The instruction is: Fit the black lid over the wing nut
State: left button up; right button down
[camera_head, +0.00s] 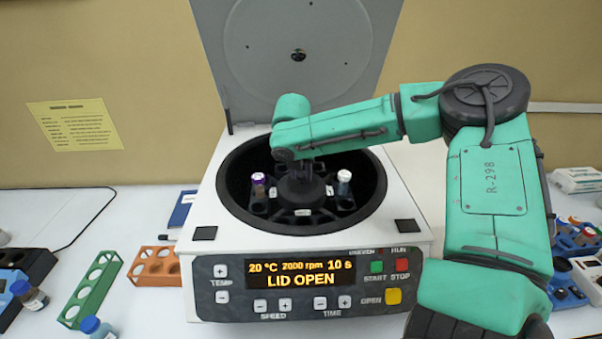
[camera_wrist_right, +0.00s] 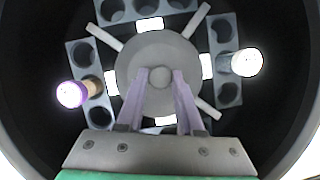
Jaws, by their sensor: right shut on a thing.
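My right gripper (camera_head: 299,170) reaches down into the open centrifuge bowl and is shut on the knob of the round black lid (camera_head: 302,194). In the right wrist view the lid (camera_wrist_right: 160,46) looks grey, with its round knob between the two fingertips (camera_wrist_right: 160,77). The lid is over the middle of the rotor (camera_wrist_right: 226,60) and looks roughly level. The wing nut is hidden, apparently beneath the lid. I cannot tell whether the lid rests on the hub or is slightly above it. My left gripper is not in view.
A purple-capped tube (camera_head: 259,183) and a white-capped tube (camera_head: 344,180) stand in opposite sides of the rotor. The bowl wall (camera_head: 228,188) surrounds my gripper. The centrifuge cover (camera_head: 300,85) stands open behind. Green (camera_head: 90,290) and orange (camera_head: 155,266) racks lie at left.

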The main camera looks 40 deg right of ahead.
grip_release()
dwell(0.3)
jog(key=shift+r, duration=3.55)
grip_shut()
jog(key=shift+f, duration=0.2)
jog(key=shift+f+b, duration=0.7)
jog(key=shift+f, duration=1.7)
jog(key=shift+r, duration=0.15)
